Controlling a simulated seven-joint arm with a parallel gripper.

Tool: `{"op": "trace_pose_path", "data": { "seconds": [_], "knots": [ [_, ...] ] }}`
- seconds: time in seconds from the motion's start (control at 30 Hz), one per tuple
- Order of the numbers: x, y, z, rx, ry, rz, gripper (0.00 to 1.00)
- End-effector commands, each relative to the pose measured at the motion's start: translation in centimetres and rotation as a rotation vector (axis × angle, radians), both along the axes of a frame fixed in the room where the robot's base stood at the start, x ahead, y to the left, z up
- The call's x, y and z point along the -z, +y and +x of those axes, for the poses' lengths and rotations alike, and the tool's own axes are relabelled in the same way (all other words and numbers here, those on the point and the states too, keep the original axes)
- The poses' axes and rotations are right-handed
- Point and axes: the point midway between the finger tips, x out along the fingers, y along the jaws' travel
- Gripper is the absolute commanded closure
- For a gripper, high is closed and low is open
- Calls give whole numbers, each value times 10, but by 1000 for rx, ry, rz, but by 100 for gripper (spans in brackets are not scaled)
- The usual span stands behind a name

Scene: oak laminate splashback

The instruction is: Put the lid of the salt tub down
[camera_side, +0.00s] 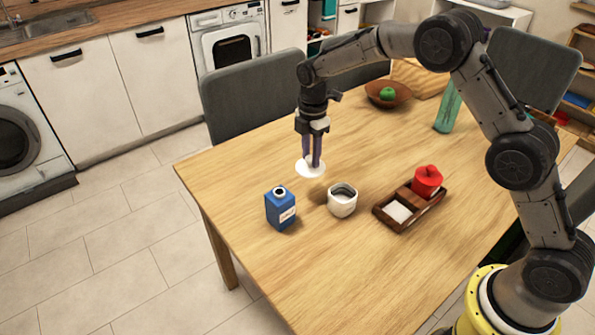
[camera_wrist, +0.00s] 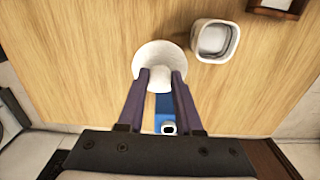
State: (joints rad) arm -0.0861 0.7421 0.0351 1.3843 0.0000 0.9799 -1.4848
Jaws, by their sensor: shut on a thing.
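My gripper (camera_side: 312,164) points down, with its two purple fingers shut on the white round lid (camera_side: 302,171). In the wrist view the lid (camera_wrist: 158,57) shows between and beyond the fingertips (camera_wrist: 160,76); its grasped part is mostly hidden. The white salt tub (camera_side: 342,204) stands upright and open on the table, to the right of and nearer the side camera than the lid. It also shows in the wrist view (camera_wrist: 214,42), apart from the lid.
A blue carton (camera_side: 280,209) stands left of the tub. A green bottle (camera_side: 447,110) and a bowl (camera_side: 388,98) with a green fruit stand farther back. The table (camera_side: 235,165) is bare left of the lid.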

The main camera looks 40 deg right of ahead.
Motion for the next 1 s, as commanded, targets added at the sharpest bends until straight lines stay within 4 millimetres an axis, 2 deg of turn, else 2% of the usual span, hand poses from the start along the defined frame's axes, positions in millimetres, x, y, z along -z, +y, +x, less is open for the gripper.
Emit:
{"op": "trace_pose_path", "data": {
  "seconds": [0.1, 0.33, 0.57, 0.8, 1.0],
  "knots": [
    [23, 1, 17, 0, 4, 0, 100],
    [49, 3, 41, 0, 1, 0, 100],
    [58, 4, 48, 0, 0, 0, 100],
    [87, 4, 50, 0, 3, 0, 100],
    [90, 4, 50, 0, -1, 0, 100]
  ]
}}
